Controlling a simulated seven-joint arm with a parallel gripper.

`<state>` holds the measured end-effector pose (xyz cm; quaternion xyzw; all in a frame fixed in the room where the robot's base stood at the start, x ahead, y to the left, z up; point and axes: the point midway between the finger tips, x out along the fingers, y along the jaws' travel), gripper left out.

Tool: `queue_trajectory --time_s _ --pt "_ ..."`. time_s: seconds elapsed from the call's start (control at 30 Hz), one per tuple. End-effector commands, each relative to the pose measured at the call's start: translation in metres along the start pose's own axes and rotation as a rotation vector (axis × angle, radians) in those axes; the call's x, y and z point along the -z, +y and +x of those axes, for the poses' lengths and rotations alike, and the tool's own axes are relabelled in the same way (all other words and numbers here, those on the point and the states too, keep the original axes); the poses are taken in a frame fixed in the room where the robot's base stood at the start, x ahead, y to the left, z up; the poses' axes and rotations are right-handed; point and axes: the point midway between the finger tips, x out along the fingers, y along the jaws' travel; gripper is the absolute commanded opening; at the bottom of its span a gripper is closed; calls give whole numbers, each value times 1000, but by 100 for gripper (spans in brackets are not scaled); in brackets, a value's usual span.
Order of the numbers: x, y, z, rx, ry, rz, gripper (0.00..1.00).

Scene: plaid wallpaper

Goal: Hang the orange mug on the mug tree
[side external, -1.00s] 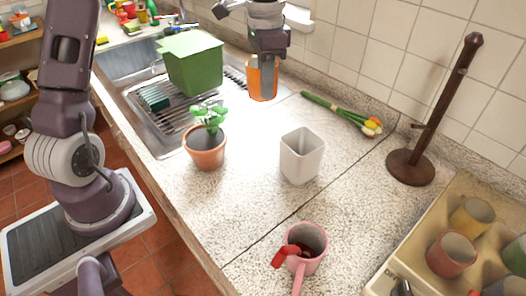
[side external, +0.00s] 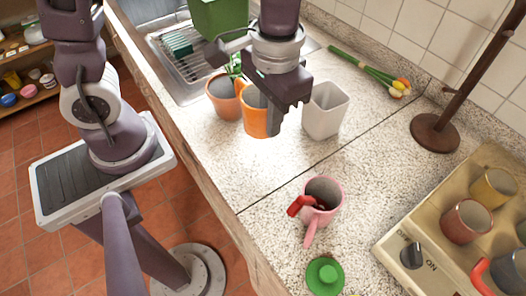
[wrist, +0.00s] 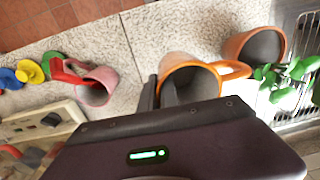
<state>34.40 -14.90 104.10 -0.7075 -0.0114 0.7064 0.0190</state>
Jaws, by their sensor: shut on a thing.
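The orange mug (side external: 257,118) is in my gripper (side external: 278,122), which is shut on its wall and holds it over the counter. In the side view the mug looks upright, in front of the plant pot and left of the white pot. In the wrist view its open mouth (wrist: 192,82) and its handle (wrist: 237,69), pointing right, show; one finger (wrist: 148,93) is outside the wall and the other inside. The mug tree is a dark wooden post (side external: 478,70) on a round base (side external: 435,132) at the right, with a short peg (side external: 449,88). Its top is cut off.
A white square pot (side external: 325,112) stands right of my gripper. The terracotta plant pot (side external: 222,100) is close behind the mug. Tulips (side external: 375,72) lie at the back. A pink mug (side external: 323,198) with a red item and a green round thing (side external: 325,276) are in front. More mugs stand on the cream stove (side external: 430,225).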

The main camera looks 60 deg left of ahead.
Motion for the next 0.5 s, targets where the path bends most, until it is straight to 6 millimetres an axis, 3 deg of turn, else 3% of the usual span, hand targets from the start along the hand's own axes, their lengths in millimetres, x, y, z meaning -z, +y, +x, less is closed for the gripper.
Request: queue_trajectory --time_s 0.1,0.33,0.5 --pt "-4 1 29 3 -9 1 0" --pt "-4 3 73 2 -8 2 0" --pt "-2 4 94 0 -3 2 0"
